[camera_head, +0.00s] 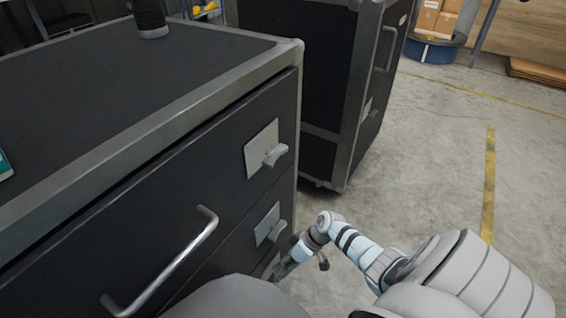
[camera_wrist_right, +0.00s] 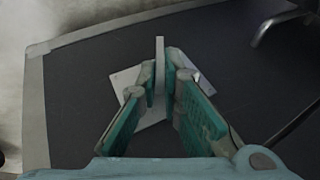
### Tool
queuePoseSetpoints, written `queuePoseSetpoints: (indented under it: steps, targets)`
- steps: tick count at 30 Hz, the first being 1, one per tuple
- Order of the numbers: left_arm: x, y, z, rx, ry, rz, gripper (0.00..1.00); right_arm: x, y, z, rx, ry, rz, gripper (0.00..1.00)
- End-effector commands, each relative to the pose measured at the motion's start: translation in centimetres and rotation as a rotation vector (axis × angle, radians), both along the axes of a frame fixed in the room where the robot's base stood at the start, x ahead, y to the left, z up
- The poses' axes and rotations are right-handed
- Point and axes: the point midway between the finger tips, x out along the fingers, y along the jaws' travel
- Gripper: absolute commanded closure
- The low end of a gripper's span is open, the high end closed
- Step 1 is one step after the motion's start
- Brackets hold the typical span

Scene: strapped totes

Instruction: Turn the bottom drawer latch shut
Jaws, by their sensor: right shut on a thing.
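The black drawer cabinet (camera_head: 120,90) with metal edges fills the left of the head view. My right gripper (camera_head: 287,266) is low at the cabinet's front, by the bottom latch, which is mostly hidden there. In the right wrist view the teal fingers of my right gripper (camera_wrist_right: 164,78) are shut on the pale latch handle (camera_wrist_right: 160,50), which stands up between the fingertips. The latch's light square plate (camera_wrist_right: 124,83) lies behind the fingers, turned at an angle in the picture. My left gripper is not in view.
Two higher latches, the top one (camera_head: 275,155) and the middle one (camera_head: 277,231), stick out above my right gripper. A bar handle (camera_head: 165,268) juts from the drawer front. A second black case (camera_head: 315,80) stands behind. Concrete floor (camera_head: 430,150) is clear on the right.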

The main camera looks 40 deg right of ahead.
Motion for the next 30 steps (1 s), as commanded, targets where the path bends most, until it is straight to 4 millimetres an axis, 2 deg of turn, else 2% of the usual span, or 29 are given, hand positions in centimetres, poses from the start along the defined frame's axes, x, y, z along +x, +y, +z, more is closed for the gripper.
queuePoseSetpoints:
  steps: [3, 7, 23, 24, 27, 30]
  targets:
    - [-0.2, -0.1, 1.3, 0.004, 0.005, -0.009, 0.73, 0.0, -0.2, -0.3, 0.056, 0.02, -0.003, 1.0]
    - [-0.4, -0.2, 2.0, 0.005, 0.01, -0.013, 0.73, 0.1, -0.3, -0.2, 0.1, 0.034, -0.003, 1.0]
    - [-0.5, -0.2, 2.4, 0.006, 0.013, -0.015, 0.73, -0.1, -0.4, -0.3, 0.133, 0.045, 0.0, 1.0]
    - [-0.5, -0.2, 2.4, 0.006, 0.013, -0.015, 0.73, -0.1, -0.4, -0.3, 0.133, 0.045, 0.0, 0.9]
    - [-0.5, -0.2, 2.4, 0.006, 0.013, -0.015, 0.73, 0.0, -0.4, -0.3, 0.133, 0.045, 0.0, 0.74]
    - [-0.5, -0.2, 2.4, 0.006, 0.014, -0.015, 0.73, 0.0, -0.4, -0.2, 0.133, 0.044, 0.001, 0.73]
